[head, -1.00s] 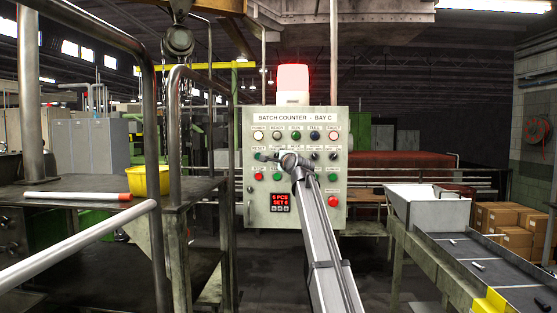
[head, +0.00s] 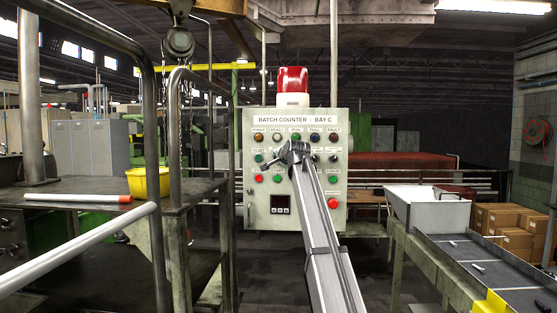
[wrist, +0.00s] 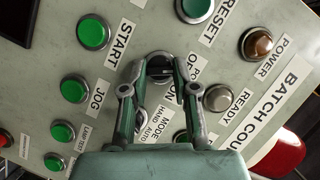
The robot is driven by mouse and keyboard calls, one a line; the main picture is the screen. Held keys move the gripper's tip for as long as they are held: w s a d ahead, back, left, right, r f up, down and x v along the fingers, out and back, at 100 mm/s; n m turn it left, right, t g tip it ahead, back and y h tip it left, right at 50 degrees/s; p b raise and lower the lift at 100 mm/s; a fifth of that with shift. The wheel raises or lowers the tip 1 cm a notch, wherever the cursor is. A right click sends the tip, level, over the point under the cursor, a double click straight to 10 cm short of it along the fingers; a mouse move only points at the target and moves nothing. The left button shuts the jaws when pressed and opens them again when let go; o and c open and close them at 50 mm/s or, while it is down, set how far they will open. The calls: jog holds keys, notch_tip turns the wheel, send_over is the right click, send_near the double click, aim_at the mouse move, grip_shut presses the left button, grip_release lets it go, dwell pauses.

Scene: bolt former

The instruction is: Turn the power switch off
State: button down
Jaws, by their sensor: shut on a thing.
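The power switch (wrist: 158,68) is a dark knob in a metal ring on the grey control panel (head: 325,220). In the wrist view my gripper (wrist: 162,58) is shut on this knob, one finger on either side. The fingers cover part of the knob and its label, so its exact pointer position is hard to read. In the head view my arm's end hides most of the switch and the gripper. The power lamp (wrist: 256,44) is a dull brown and unlit; it also shows in the head view (head: 258,137). The panel display (head: 280,204) is blank.
The green reset (wrist: 195,8), start (wrist: 93,33) and jog (wrist: 75,89) buttons surround the switch. The mode switch (wrist: 180,138) is close by, partly hidden. A red beacon (head: 292,80) tops the panel. A conveyor (head: 480,262) stands at right, railings (head: 160,130) at left.

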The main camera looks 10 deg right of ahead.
dwell(0.4)
jog(key=c, duration=0.9)
grip_release()
jog(key=v, duration=1.2)
